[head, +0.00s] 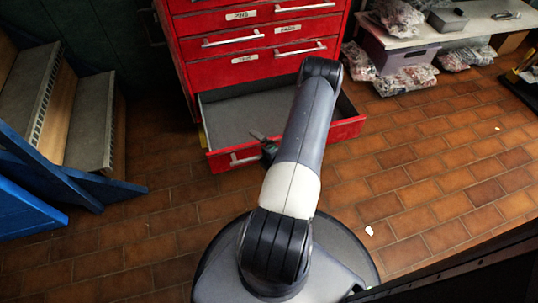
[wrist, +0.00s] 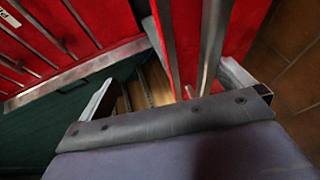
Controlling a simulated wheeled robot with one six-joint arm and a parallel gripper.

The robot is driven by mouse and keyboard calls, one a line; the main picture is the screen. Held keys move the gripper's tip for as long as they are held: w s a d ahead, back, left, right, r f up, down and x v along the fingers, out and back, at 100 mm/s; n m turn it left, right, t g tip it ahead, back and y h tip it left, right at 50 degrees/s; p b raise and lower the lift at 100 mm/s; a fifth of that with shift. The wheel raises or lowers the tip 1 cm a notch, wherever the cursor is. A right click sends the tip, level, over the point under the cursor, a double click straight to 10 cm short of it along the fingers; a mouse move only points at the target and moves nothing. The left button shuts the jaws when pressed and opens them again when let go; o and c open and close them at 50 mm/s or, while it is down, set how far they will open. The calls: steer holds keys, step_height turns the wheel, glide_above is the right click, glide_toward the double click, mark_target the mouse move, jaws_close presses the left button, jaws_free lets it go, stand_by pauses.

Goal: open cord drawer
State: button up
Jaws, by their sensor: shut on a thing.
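A red tool cabinet (head: 262,68) stands at the top middle of the head view. Its lowest visible drawer (head: 232,115) is pulled out, showing a grey, empty-looking floor. The drawer's silver bar handle (head: 246,158) is on its red front. My gripper (head: 269,148) is at that front, mostly hidden behind my arm. In the wrist view my gripper (wrist: 178,88) is shut on the handle, with metal bars and red panels close in front. The drawer's label is not readable.
Blue-sided steps (head: 75,120) stand at the left. A low white shelf (head: 430,30) with bagged items and a purple bin (head: 402,52) is at the upper right. The brick-tile floor (head: 430,180) is mostly clear, with a few small white scraps.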

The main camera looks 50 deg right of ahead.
steer(key=shift+s+d+r+h, duration=0.15)
steer(key=shift+s+r, duration=0.1)
steer(key=shift+s, duration=0.65)
steer(key=shift+s+a+r+h, duration=0.1)
steer(key=shift+s+r+h, duration=0.1)
steer(key=shift+s, duration=1.85)
steer(key=shift+c, duration=1.1)
steer(key=shift+s+a, duration=0.35)
steer(key=shift+s, duration=0.35)
steer(key=c, duration=0.8)
steer(key=shift+s+a+f+b, duration=0.1)
steer(key=shift+s+a, duration=0.05)
steer(key=shift+s, duration=0.55)
steer(key=shift+s+a+f+b, duration=0.1)
steer(key=shift+s+a, duration=0.1)
steer(key=shift+s, duration=0.55)
steer(key=shift+s+a+b, duration=0.1)
steer(key=shift+s+a, duration=0.05)
steer(key=shift+s, duration=0.55)
